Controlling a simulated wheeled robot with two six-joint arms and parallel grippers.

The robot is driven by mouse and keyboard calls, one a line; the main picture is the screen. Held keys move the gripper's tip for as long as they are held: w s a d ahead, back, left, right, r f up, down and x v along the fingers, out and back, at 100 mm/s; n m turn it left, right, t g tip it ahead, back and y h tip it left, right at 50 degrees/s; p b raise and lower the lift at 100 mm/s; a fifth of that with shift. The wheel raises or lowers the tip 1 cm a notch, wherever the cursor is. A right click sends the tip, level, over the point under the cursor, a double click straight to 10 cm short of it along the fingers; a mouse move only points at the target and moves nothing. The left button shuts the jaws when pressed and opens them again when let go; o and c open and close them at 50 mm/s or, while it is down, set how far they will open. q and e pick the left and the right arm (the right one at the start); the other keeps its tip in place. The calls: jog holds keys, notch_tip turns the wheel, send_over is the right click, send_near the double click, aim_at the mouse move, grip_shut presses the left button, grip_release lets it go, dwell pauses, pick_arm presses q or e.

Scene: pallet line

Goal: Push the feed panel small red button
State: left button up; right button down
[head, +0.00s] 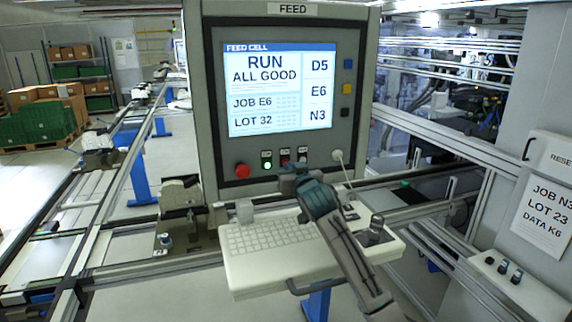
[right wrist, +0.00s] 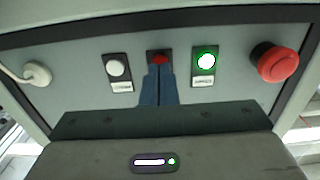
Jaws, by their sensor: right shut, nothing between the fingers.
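The feed panel (head: 213,100) stands upright with a lit screen reading RUN, ALL GOOD. In the right wrist view the small red button (right wrist: 159,57) sits on a dark plate between a white button (right wrist: 117,68) and a green-lit button (right wrist: 206,62). My right gripper (right wrist: 158,72) is shut and empty, its fingertips right at the small red button and covering the lower part of its plate. I cannot tell whether they touch it. In the head view my right gripper (head: 289,168) reaches up to the button row. My left gripper is not in view.
A large red mushroom button (right wrist: 277,62) is at the other side of the green one. A white plug with a cable (right wrist: 37,73) is at the far end. A keyboard shelf (head: 262,272) juts out below the panel, under my right arm. A RESET box (head: 553,158) is at right.

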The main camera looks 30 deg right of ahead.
jog(key=shift+w+d, duration=0.2)
jog(key=shift+w, duration=0.45)
dwell(0.3)
jog(key=shift+v, duration=2.45)
